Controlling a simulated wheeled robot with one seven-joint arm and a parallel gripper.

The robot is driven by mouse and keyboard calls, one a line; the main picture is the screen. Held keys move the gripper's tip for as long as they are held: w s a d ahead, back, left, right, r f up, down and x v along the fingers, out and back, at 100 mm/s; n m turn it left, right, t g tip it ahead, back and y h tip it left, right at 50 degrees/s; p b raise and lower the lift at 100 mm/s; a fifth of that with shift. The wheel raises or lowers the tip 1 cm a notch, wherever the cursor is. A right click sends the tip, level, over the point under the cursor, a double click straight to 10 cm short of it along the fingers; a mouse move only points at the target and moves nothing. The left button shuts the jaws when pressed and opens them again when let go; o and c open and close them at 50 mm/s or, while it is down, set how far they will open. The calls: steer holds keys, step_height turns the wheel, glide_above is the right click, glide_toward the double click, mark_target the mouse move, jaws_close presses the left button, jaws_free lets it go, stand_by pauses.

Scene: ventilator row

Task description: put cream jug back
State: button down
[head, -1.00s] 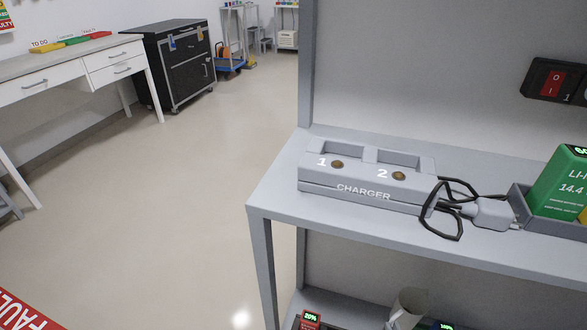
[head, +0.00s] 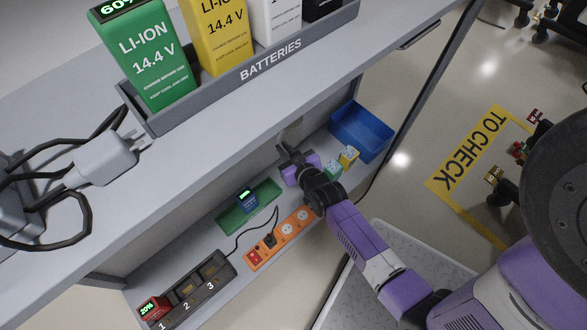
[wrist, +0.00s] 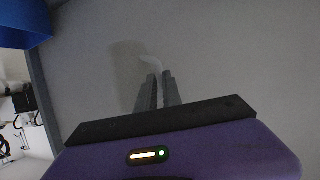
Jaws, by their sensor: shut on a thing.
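My gripper (head: 288,150) reaches over the lower shelf in the head view, near its back panel, with its tips close to the upper shelf's edge. In the wrist view, the two fingers (wrist: 157,88) are close together and shut on a pale, curved piece (wrist: 152,63). This looks like part of the cream jug, but it blends with the grey panel behind. The rest of the jug cannot be made out, and the upper shelf may hide it in the head view.
The lower shelf has a black charger (head: 187,290) with a red battery, an orange power strip (head: 281,238), a green tray (head: 233,218) with a blue battery, small cubes (head: 348,157) and a blue bin (head: 362,132). Above is the BATTERIES rack (head: 230,88).

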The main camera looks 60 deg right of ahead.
step_height(320, 180, down, 20)
steer(key=b, duration=1)
steer(key=shift+b, duration=0.35)
steer(key=shift+f, duration=0.2)
steer(key=c, duration=1.5)
jaws_free()
steer(key=shift+r, duration=0.1)
